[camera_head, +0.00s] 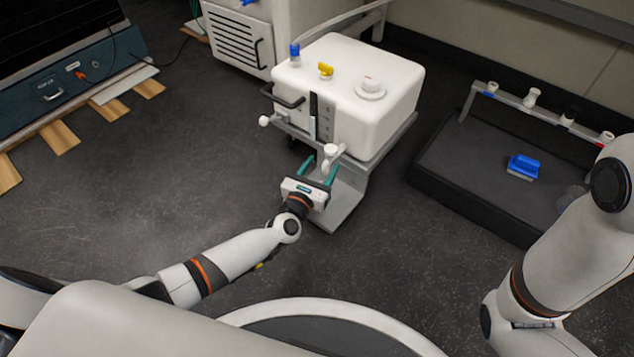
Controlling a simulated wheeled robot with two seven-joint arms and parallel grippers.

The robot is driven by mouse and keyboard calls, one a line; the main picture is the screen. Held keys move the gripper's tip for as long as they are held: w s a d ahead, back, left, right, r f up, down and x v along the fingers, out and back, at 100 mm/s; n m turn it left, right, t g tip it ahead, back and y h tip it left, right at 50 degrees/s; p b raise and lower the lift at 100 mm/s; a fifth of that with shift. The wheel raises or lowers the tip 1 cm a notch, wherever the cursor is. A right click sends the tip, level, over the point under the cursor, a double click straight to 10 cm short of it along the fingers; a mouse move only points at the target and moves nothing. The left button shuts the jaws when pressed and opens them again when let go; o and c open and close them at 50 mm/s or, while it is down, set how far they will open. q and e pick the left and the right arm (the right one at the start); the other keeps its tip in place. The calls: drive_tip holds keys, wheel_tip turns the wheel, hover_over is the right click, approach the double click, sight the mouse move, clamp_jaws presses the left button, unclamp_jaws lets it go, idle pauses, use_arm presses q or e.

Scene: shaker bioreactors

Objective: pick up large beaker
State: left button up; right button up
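No large beaker can be made out with certainty. A dim, see-through grey shape (570,196) on the black platform, partly hidden by my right arm, may be a glass vessel; I cannot tell. My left gripper (319,167) is open, with its two teal fingers spread apart at the front of a white tank (345,95). The tank's white tap (331,152) is near the fingertips; I cannot tell whether they touch. My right arm rises along the right edge, and its gripper is out of view.
The tank sits on a grey wheeled cart (347,203). A black platform (460,185) at right carries a blue object (523,167) and a rail (540,113) with several small fittings. A dark blue machine (75,75) on wooden slats stands at left. The floor at left is clear.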

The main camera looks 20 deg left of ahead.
use_arm(q)
drive_tip(key=shift+c, duration=0.8)
drive_tip(key=shift+r, duration=0.1)
